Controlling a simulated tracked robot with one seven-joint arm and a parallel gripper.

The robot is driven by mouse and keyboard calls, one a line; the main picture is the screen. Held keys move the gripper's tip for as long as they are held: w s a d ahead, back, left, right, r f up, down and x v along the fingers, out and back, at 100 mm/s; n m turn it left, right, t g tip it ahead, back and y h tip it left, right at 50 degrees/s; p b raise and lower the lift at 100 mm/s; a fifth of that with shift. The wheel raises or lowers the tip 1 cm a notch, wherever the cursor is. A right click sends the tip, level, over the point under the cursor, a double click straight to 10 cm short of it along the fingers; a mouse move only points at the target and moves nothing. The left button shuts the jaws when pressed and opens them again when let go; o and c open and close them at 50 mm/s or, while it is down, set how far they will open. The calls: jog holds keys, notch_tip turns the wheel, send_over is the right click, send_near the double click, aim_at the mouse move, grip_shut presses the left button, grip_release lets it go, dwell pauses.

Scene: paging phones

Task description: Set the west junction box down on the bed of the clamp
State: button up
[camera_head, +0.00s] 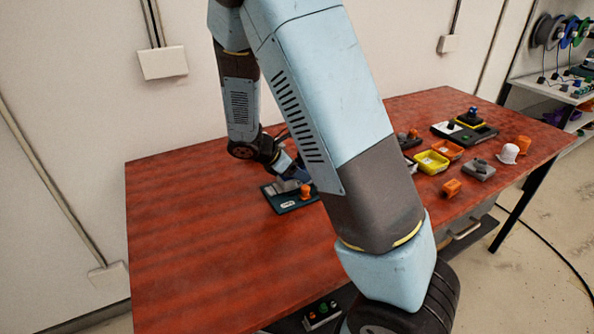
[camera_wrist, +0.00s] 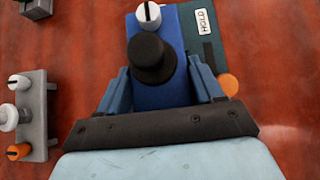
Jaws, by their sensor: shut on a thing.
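My gripper (camera_wrist: 157,72) is shut on a blue junction box (camera_wrist: 157,24), with one blue finger on each side of it. The box has a black round knob and a white slotted knob on top. The clamp (camera_wrist: 229,42), a dark teal plate marked HOLD with an orange knob, lies under and to the right of the box in the wrist view. Whether the box touches the plate I cannot tell. In the head view the clamp (camera_head: 276,199) is on the table at the far middle, with my gripper (camera_head: 285,178) over it; the box is mostly hidden there.
The red table (camera_head: 200,250) is clear to the left. A grey block (camera_wrist: 35,112) with white and orange knobs stands left in the wrist view. To the right in the head view are a yellow tray (camera_head: 431,163), an orange tray (camera_head: 448,150) and a grey box (camera_head: 478,171).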

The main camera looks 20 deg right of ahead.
aim_at(298, 155)
jog(key=shift+f, duration=0.25)
dwell(0.3)
jog(key=o, duration=1.3)
jog(key=shift+c, duration=0.2)
jog(key=shift+c, duration=0.4)
jog(key=shift+o, duration=0.8)
jog(key=shift+s, duration=0.1)
jog(key=shift+r, duration=2.85)
